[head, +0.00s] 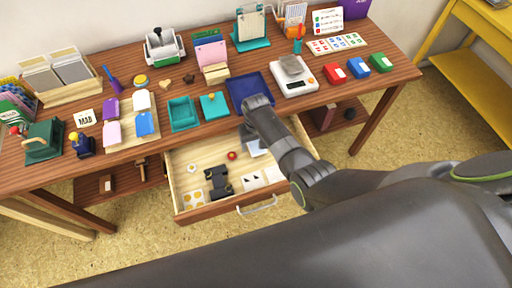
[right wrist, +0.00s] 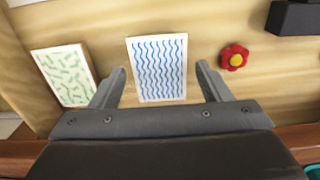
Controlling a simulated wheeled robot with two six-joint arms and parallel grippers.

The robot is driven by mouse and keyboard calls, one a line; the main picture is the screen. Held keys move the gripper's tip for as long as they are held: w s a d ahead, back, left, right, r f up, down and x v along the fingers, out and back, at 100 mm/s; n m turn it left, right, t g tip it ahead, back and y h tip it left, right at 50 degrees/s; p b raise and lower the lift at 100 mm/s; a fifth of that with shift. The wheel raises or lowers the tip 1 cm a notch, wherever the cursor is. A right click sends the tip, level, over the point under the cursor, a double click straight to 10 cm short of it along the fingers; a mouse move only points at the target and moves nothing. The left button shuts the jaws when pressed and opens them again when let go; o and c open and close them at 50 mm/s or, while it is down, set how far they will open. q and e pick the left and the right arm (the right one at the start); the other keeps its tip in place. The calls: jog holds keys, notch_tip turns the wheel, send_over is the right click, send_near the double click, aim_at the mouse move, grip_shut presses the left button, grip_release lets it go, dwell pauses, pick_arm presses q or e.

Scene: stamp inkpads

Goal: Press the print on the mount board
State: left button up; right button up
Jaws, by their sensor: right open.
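My right gripper (head: 249,136) reaches down over the open drawer (head: 185,178). In the right wrist view its fingers (right wrist: 160,72) are open and apart, one on each side of a white print with blue wavy lines (right wrist: 157,66). The print lies on the drawer floor, and nothing shows as gripped. In the head view the print (head: 257,148) is partly hidden by the gripper. A second card, with green marks (right wrist: 66,75), lies beside it. I cannot tell which item is the mount board. My left gripper is not in view.
The drawer also holds a red flower-shaped piece (right wrist: 234,57) and a black object (head: 219,184). On the table behind stand a dark blue tray (head: 236,82), a white scale (head: 303,84), teal boxes (head: 183,113) and several coloured pads. The tabletop is crowded.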

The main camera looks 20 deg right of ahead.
aim_at(256, 145)
jog(key=shift+f, duration=0.1)
jog(key=shift+c, duration=0.3)
jog(key=c, duration=0.6)
notch_tip(256, 145, up, 7)
jog(key=p, duration=0.8)
